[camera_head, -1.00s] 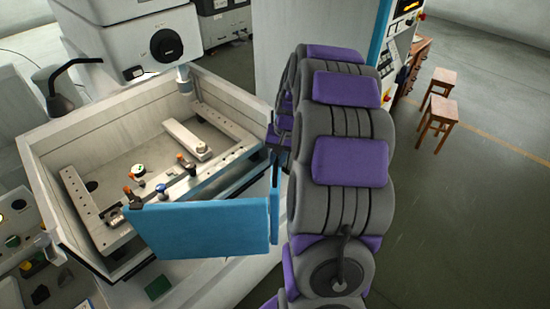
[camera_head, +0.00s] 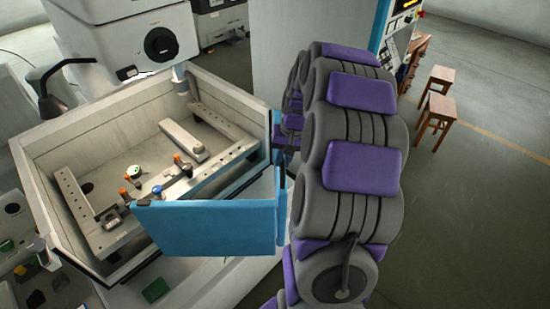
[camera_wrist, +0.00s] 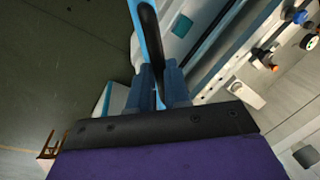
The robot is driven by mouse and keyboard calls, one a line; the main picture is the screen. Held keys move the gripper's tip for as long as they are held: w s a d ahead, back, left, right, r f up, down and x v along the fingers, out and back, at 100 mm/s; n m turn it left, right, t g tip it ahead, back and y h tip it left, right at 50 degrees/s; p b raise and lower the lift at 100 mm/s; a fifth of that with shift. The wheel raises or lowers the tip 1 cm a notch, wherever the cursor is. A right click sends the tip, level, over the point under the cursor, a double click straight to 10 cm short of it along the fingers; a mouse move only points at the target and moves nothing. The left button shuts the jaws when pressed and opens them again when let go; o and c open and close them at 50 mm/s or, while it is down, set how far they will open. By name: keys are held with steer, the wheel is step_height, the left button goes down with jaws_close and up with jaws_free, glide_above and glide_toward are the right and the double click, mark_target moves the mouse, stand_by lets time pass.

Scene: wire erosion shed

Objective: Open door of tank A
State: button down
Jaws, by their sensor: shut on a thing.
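The tank (camera_head: 60,190) is a pale open-topped basin at the left of the head view. Its blue door (camera_head: 205,228) shows as a wide panel across the near right side. A narrow blue upright section (camera_head: 279,190) shows at its right end, beside my arm. In the head view my gripper is mostly hidden behind my arm. In the wrist view my gripper (camera_wrist: 159,88) is shut on a black handle (camera_wrist: 150,45), which runs up between the fingers. A blue strip (camera_wrist: 135,22) lies along the handle's left. I cannot tell how far the door is open.
Inside the tank are a pale clamp frame (camera_head: 95,205) and several coloured knobs. A white machine head (camera_head: 155,42) stands over its back. Open floor (camera_head: 480,220) lies right of my arm, with two wooden stools (camera_head: 437,112) beyond.

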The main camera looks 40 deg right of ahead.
steer(key=s+d+n+g, duration=0.1)
steer(key=s+d+n, duration=0.3)
steer(key=d, duration=0.9)
steer(key=shift+s+n+y+b, duration=0.3)
steer(key=shift+s+n+b, duration=0.15)
steer(key=shift+s, duration=1.05)
steer(key=c, duration=1.5)
jaws_free()
steer(key=shift+c, duration=0.2)
steer(key=o, duration=0.3)
steer(key=shift+s+a+r, duration=0.1)
steer(key=shift+s, duration=0.15)
steer(key=shift+o, duration=0.7)
steer(key=shift+w, duration=0.3)
